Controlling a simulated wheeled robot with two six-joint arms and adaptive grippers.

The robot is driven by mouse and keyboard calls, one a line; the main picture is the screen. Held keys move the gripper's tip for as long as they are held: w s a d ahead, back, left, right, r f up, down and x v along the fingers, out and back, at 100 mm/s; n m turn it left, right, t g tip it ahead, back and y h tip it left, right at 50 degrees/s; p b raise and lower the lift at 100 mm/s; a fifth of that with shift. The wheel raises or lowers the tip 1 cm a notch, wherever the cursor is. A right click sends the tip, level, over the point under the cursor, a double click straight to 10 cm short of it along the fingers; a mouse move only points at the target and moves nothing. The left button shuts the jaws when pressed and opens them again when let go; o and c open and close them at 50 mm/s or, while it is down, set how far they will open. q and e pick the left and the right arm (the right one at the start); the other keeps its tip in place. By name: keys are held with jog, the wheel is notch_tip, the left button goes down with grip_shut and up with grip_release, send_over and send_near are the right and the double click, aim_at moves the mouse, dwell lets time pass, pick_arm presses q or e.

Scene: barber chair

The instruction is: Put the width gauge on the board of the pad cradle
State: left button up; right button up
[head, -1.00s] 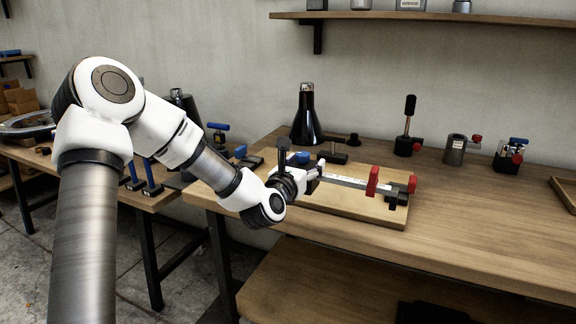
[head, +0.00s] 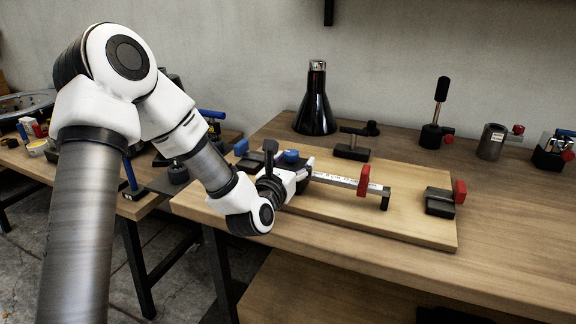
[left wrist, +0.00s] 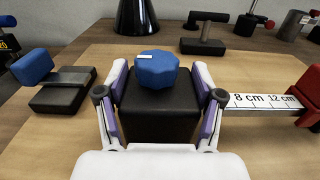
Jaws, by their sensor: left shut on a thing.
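The width gauge shows in the head view as a pale ruler (head: 338,180) with a red slider (head: 363,181) and a dark jaw at its right end. My left gripper (head: 297,172) is shut on its black block (left wrist: 158,117), which has a blue knob (left wrist: 156,69) on top. The ruler (left wrist: 262,102) points right in the left wrist view. The gauge is over the wooden board (head: 405,217) of the pad cradle; I cannot tell whether it touches. A black pad with a red end (head: 441,202) sits at the board's right, and one with a blue end (left wrist: 60,91) at its left.
A black-handled tool (head: 435,120), a grey cylinder (head: 491,142) and a small vise-like block (head: 551,153) stand along the back right. The bench's front right is clear.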

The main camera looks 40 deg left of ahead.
pick_arm(q)
jog(key=shift+s+d+r, duration=0.2)
jog(key=shift+s+d, duration=0.05)
jog(key=shift+s, duration=0.1)
grip_shut()
jog(key=shift+f, duration=0.15)
jog(key=o, duration=1.7)
grip_release()
jog(key=shift+w+a+f, duration=0.1)
jog(key=shift+w+f, duration=0.05)
jog(key=shift+o, duration=0.2)
